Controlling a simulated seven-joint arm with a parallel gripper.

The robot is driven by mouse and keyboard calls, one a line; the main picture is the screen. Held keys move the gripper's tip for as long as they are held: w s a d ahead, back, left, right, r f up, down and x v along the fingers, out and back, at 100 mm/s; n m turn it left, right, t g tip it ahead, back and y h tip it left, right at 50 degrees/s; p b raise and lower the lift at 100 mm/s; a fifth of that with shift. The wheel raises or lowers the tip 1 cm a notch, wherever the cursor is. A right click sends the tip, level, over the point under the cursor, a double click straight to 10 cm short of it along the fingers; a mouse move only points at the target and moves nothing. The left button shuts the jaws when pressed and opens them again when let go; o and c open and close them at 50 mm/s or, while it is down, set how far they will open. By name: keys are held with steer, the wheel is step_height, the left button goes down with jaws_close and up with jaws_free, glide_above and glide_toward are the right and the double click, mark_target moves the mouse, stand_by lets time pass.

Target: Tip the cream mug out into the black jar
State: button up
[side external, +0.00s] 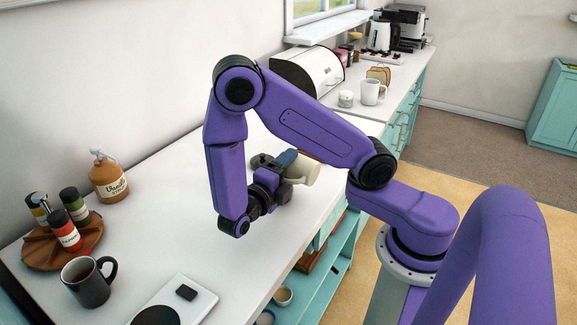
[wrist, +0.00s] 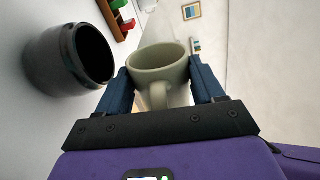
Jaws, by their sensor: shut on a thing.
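The cream mug (wrist: 163,82) is between the two blue fingers of my gripper (wrist: 160,68), which is shut on it. Its handle faces the wrist camera. The mug lies well over on its side relative to the counter; its inside is partly visible, but I cannot make out any contents. In the side view the mug (side external: 304,171) is held above the counter, partly hidden by my gripper (side external: 287,163). The black jar (wrist: 52,64) stands upright and open on the counter, to the left of the mug in the wrist view and apart from it.
A dark mug of brown liquid (side external: 92,290), a round wooden tray (side external: 48,260) with several small jars, and a vanilla bottle (side external: 108,180) stand at left. A white panel (side external: 195,298) lies in front. A bread bin (side external: 310,72) and white mug (side external: 371,92) stand behind.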

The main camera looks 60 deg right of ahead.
steer(key=shift+w+f+n, duration=0.15)
steer(key=shift+w+n, duration=0.15)
steer(key=shift+n, duration=0.8)
steer(key=n, duration=0.1)
steer(key=w+n, duration=0.1)
steer(key=n, duration=0.1)
steer(key=shift+n, duration=0.3)
steer(key=shift+r, duration=0.2)
